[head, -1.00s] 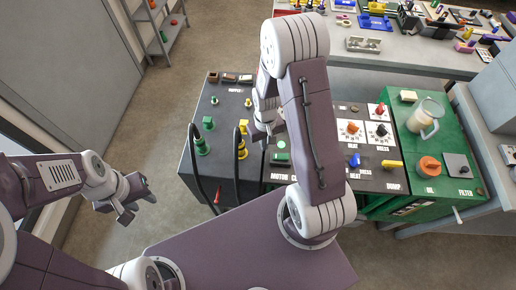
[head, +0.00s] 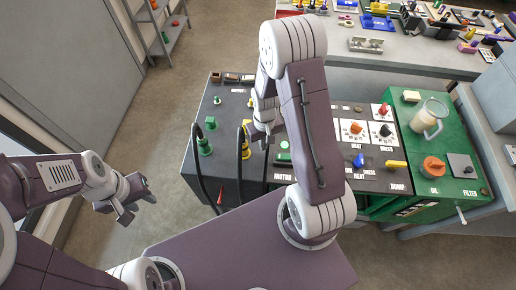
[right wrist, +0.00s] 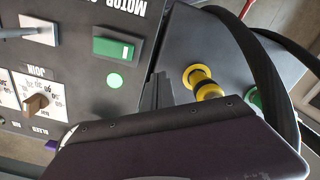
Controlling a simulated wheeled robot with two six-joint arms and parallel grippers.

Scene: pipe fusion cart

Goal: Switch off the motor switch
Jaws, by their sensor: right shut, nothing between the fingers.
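The motor switch is a green rocker (right wrist: 117,47) in a dark green frame beside the "MOTOR" lettering in the right wrist view. A bright green round lamp (right wrist: 115,80) sits beside it. In the head view the green switch (head: 283,158) lies just left of my right forearm, above its "MOTOR" label. My right gripper (head: 264,133) is shut and empty above the panel, a little left of and behind the switch. Its dark fingers (right wrist: 158,92) show in the right wrist view, apart from the switch. My left gripper (head: 136,205) is open and empty, off the cart's left side.
Black hoses (head: 240,165) arch up by the yellow and green fittings (head: 205,146), close to my right gripper. Blue, yellow and orange controls (head: 356,128) stand to the right. A green unit (head: 450,155) holds a clear jug. A cluttered bench is behind; open floor lies left.

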